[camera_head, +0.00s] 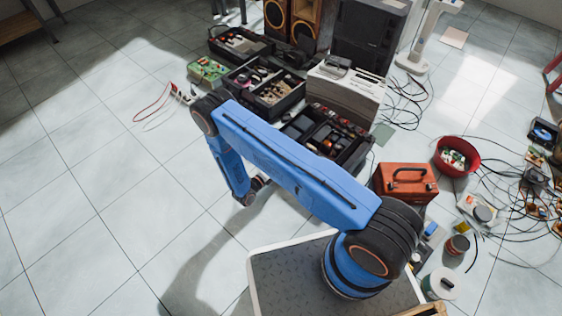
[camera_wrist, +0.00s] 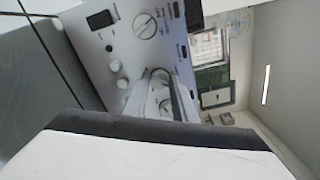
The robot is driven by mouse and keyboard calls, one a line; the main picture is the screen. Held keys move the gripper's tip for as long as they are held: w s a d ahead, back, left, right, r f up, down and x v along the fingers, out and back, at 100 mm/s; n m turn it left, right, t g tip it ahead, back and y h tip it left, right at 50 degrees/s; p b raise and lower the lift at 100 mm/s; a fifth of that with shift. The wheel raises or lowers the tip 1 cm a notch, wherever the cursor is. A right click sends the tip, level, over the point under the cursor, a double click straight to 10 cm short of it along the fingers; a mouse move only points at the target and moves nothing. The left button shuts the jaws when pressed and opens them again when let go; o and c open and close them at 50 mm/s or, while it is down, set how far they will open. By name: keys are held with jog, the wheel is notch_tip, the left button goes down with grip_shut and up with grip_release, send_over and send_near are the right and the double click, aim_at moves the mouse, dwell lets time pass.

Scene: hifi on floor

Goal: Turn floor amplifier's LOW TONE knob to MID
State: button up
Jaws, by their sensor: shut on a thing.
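The amplifier's light grey front panel (camera_wrist: 88,52) fills the upper left of the wrist view and appears turned on its side. It carries a large round knob (camera_wrist: 145,26), a black switch (camera_wrist: 100,19) and small pale knobs (camera_wrist: 115,66). My gripper (camera_wrist: 158,84) is at the panel's lower part, its fingers closed around a pale round knob (camera_wrist: 165,105), which they partly hide. The labels are too small to read, so I cannot tell which setting it points to. In the head view my blue arm reaches down left of centre, and the fingers cannot be made out.
Black open cases (camera_head: 268,88) with parts stand behind my arm, beside a beige box (camera_head: 345,90) and speakers (camera_head: 293,20). A red toolbox (camera_head: 405,182), a red bowl (camera_head: 456,156) and loose cables lie to the right. The tiled floor at left is mostly clear.

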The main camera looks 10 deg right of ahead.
jog(key=n, duration=0.6)
jog(key=shift+f+n, duration=0.1)
jog(key=shift+n, duration=0.2)
jog(key=shift+a, duration=0.1)
dwell(0.4)
jog(key=o, duration=1)
jog(key=shift+o, duration=0.2)
jog(key=v, duration=1.7)
jog(key=shift+a, duration=0.2)
jog(key=shift+s, duration=0.15)
